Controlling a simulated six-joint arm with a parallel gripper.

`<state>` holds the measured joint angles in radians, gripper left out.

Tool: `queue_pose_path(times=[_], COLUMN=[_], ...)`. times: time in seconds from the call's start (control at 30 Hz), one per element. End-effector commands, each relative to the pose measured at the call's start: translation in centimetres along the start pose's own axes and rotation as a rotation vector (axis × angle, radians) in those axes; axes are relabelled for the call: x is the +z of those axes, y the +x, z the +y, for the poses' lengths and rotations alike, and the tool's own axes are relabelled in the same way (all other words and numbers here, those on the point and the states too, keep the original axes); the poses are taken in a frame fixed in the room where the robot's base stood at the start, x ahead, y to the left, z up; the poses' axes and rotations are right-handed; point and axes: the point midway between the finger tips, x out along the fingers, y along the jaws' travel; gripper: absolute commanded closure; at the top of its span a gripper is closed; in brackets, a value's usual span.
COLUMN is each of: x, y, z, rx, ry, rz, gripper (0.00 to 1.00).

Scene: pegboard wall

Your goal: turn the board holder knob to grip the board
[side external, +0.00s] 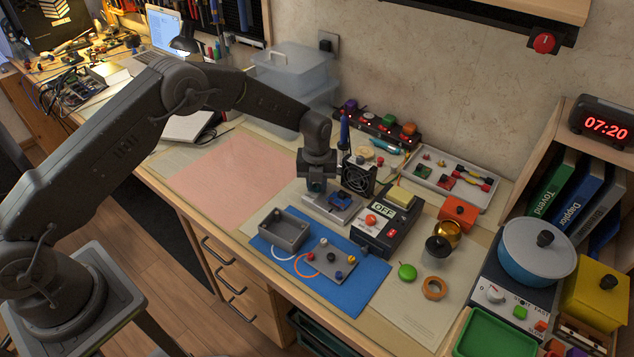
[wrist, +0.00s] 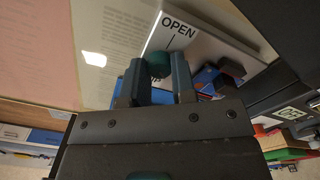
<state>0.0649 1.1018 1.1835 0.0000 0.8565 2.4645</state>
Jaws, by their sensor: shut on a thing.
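The board holder (side external: 335,214) is a pale grey plate on the bench, left of the black unit with an OFF display. In the wrist view its plate (wrist: 222,47) bears the word OPEN with a short line beside it. The teal knob (wrist: 158,66) sits between the two fingers of my gripper (wrist: 157,76), which is shut on it. In the side view my gripper (side external: 316,187) points down at the holder's left end and mostly hides the knob. A blue board (side external: 342,197) is at the holder, right of my gripper; it is partly hidden in the wrist view (wrist: 208,78).
A small black fan (side external: 357,174) stands close behind the holder. The OFF unit (side external: 385,228) is close on the right. A grey box (side external: 285,231) sits on a blue mat (side external: 365,285) in front. A pink mat (side external: 228,168) on the left is clear.

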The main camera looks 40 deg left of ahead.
Motion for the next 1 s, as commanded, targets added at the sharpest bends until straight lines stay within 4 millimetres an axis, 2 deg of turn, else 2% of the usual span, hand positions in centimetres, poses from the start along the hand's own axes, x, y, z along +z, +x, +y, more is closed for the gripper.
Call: queue_pose_path(times=[0.2, 0.5, 1.0], x=[-0.01, 0.0, 0.01], y=[0.09, 0.09, 0.1], z=[0.07, 0.09, 0.09], rx=[0.001, 0.001, 0.001], ry=[0.184, 0.363, 0.445], rz=[0.001, 0.001, 0.0], gripper=[0.99, 0.99, 0.99])
